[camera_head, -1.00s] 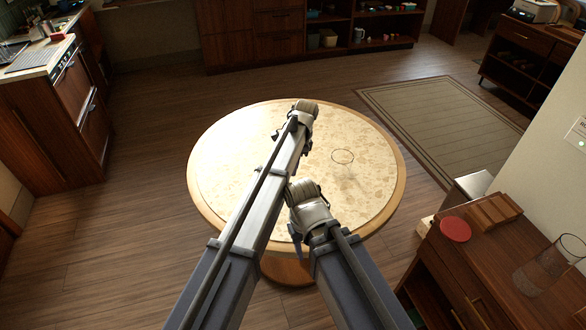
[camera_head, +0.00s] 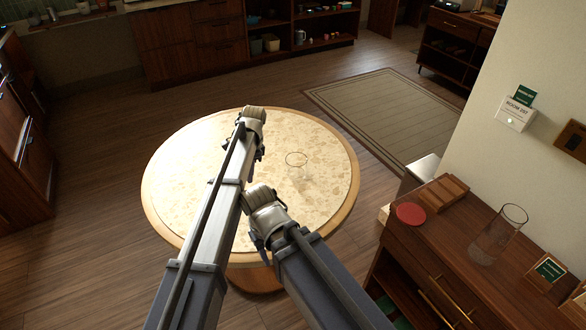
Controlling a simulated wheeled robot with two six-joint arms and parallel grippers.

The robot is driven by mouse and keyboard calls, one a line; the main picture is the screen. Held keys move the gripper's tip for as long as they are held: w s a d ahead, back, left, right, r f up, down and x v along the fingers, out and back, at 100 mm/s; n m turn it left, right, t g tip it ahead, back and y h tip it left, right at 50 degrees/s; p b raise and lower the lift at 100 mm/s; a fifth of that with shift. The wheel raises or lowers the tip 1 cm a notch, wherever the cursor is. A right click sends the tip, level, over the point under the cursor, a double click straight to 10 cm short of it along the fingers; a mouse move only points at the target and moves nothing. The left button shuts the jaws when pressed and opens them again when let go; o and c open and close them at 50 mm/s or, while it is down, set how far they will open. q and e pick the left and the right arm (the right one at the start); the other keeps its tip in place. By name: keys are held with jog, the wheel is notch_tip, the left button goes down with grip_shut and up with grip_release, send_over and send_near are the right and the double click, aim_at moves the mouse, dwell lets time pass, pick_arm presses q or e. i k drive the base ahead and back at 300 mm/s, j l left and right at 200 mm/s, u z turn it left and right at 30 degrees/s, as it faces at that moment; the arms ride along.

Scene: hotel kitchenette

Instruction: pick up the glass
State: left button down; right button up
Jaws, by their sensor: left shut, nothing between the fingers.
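A clear glass (camera_head: 297,166) stands upright on the round table, right of the end of my left arm; its rim shows best, and its see-through body is faint. My left gripper (camera_head: 259,152) shows small and dark at the far end of the left arm, over the table. It is shut and empty, apart from the glass. A second, taller clear glass vessel (camera_head: 498,236) stands on the wooden cabinet at the right. My right arm reaches over the table's near edge, and its gripper cannot be made out.
The round table (camera_head: 343,197) has a pale top, clear around the glass. The wooden cabinet (camera_head: 440,240) at the right holds a red round item (camera_head: 410,213) and a small wooden block (camera_head: 445,190). A pale wall (camera_head: 540,60) rises behind it. Open floor lies left of the table.

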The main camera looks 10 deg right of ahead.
aim_at(295, 162)
jog(key=i+l+z, duration=0.2)
jog(key=z, duration=0.15)
jog(key=i+l+z, duration=0.15)
jog(key=z, duration=0.2)
jog(key=i+z, duration=0.4)
